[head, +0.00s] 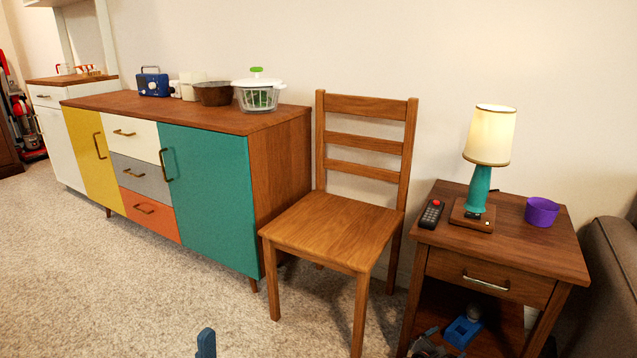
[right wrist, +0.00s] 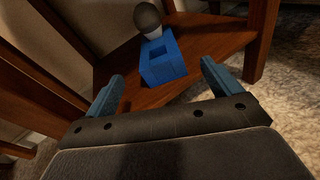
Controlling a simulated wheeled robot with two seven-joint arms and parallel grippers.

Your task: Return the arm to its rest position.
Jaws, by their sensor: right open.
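My right gripper (head: 436,344) is low in front of the nightstand (head: 520,245), at its open lower shelf. The right wrist view shows this gripper (right wrist: 163,78) open, its two blue-grey fingers apart with nothing held between them. A blue block-like holder (head: 463,331) with a rounded grey-brown thing behind it sits on the shelf; the holder also shows in the right wrist view (right wrist: 162,63), just beyond the fingertips. Of my left gripper (head: 206,343), only a blue fingertip shows at the bottom edge; the rest is out of frame.
A wooden chair (head: 335,230) stands left of the nightstand, close to my right arm. The nightstand carries a lit lamp (head: 490,135), a remote (head: 432,213) and a purple bowl (head: 541,211). A colourful sideboard (head: 190,115) stands further left. Open carpet lies at the front left.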

